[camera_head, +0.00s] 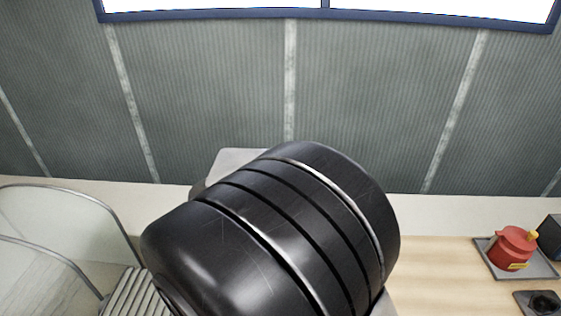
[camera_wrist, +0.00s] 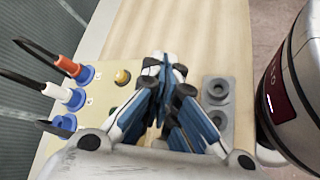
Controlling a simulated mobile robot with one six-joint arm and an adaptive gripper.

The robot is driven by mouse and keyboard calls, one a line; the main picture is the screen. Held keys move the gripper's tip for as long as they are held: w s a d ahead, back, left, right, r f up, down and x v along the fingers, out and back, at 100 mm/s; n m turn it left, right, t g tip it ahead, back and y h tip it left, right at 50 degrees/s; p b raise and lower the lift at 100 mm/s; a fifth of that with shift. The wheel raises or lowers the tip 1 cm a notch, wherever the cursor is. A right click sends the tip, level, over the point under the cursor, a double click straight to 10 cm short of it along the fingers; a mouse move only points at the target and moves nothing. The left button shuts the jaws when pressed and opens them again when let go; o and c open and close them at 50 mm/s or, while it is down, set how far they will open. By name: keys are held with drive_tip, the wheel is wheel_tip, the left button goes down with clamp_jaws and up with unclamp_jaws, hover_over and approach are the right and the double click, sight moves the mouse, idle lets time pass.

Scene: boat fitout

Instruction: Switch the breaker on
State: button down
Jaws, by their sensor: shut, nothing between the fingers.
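My gripper (camera_wrist: 165,68) shows in the wrist view with its blue and white fingers shut and nothing between them. It is above a pale wooden surface (camera_wrist: 205,25), and whether its tips touch anything cannot be told. No breaker can be made out for certain; the fingers hide the area right beneath them. In the head view my black arm link covers the middle, and the gripper is not visible.
A brass-coloured knob (camera_wrist: 122,77) is close by. A grey plate with round fittings (camera_wrist: 217,122) is right. The head view shows a clear panel (camera_head: 65,235) at left.

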drive_tip(key=s+a+f+n+t+y, duration=0.1)
drive_tip(key=a+f+n+t+y, duration=0.2)
drive_tip(key=a+f+n+t, duration=0.2)
drive_tip(key=s+a+f+n+t+y+p, duration=0.1)
drive_tip(key=a+f+n+t+y, duration=0.2)
drive_tip(key=a+f+n+t, duration=0.3)
drive_tip(key=a+f+n, duration=0.1)
drive_tip(key=a+n, duration=0.2)
drive_tip(key=a, duration=0.2)
drive_tip(key=shift+s+a+f, duration=0.25)
drive_tip(key=shift+f, duration=0.15)
drive_tip(key=x, duration=1)
drive_tip(key=shift+b, duration=0.4)
drive_tip(key=shift+w+d+r, duration=0.4)
drive_tip(key=shift+w+r, duration=0.25)
drive_tip(key=shift+w, duration=0.1)
drive_tip(key=shift+w+d+r, duration=0.35)
drive_tip(key=shift+w+r, duration=0.25)
drive_tip(key=shift+w, duration=0.15)
